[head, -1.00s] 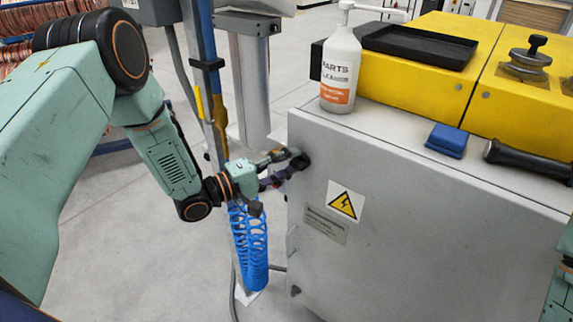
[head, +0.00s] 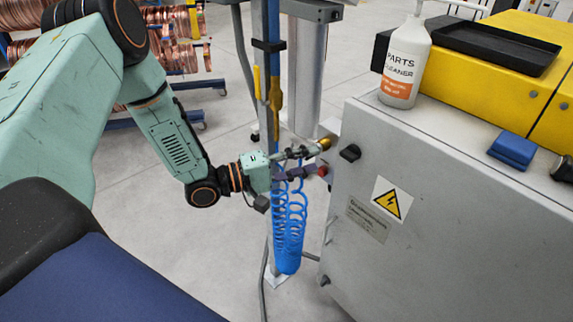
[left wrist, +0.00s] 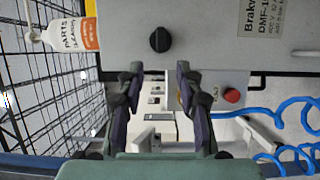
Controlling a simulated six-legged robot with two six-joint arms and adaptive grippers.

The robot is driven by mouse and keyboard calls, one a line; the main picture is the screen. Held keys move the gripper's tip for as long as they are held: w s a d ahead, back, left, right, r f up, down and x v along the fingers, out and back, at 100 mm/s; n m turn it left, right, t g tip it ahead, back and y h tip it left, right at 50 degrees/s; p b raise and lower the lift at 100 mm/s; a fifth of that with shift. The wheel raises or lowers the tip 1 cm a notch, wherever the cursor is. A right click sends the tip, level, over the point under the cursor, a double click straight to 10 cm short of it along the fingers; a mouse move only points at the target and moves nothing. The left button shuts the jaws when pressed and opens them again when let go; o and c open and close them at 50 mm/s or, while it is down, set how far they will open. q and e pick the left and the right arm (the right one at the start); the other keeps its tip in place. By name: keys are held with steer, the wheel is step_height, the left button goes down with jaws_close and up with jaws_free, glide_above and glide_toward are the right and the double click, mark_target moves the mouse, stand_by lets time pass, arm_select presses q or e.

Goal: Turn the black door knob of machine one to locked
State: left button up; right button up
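The black door knob (head: 350,153) sits near the upper left corner of the grey cabinet door (head: 430,215). It also shows in the left wrist view (left wrist: 160,39), ahead of the fingertips and roughly between their lines. My left gripper (head: 318,157) is just left of the knob in the head view, with a gap to it. In the left wrist view its two fingers (left wrist: 158,72) are spread with nothing between them. The knob shows whole there; I cannot tell its locked or unlocked mark. My right gripper is not in view.
A white parts cleaner bottle (head: 405,62) and a blue block (head: 513,150) stand on the cabinet. A yellow machine top (head: 497,85) is behind. A post with a blue coiled hose (head: 289,230) stands beside my left gripper. A red button (left wrist: 232,95) shows beyond the fingers.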

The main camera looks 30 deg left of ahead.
arm_select(q)
steer(key=v, duration=0.4)
steer(key=shift+s, duration=0.1)
steer(key=shift+a, duration=0.1)
stand_by(0.5)
steer(key=s+d+f+m+g+y+b, duration=0.1)
steer(key=s+f+m+g+y, duration=0.2)
steer(key=f, duration=0.5)
steer(key=s+f+m+g+y, duration=0.25)
steer(key=f+y, duration=0.25)
steer(key=f, duration=0.3)
steer(key=s+d+f+m+g+y+b, duration=0.1)
steer(key=s+f+g, duration=0.3)
steer(key=s, duration=0.8)
steer(key=s+d+f+m+g+y+b, duration=0.1)
steer(key=s+f+m+g+y+b, duration=0.1)
steer(key=s, duration=1)
step_height(320, 180, down, 4)
steer(key=shift+s+r+m+g+y+b, duration=0.1)
steer(key=shift+s+m+g+y+b, duration=0.4)
steer(key=shift+g, duration=0.55)
